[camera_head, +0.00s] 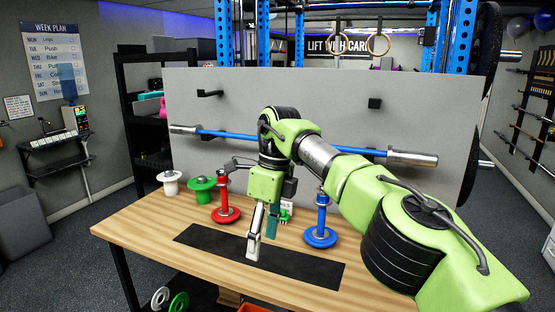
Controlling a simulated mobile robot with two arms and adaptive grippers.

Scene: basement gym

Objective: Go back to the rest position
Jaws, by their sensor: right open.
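My right arm reaches in from the lower right, in green and black. Its gripper (264,240) points down over the black mat (320,270) on the wooden table. The fingers, one pale and one teal, are apart with nothing seen between them. A red stand with a round base (226,214) is just left of the gripper, and a blue stand (321,236) is to its right. A green stand (203,190) and a white one (170,187) are at the back left of the table. My left gripper is not in view.
A blue bar with silver ends (414,158) hangs across the grey board (420,110), partly behind my arm. A small green thing (285,217) is behind the gripper, partly hidden. The table's (140,230) front left is clear. White and green rings (160,297) show below it.

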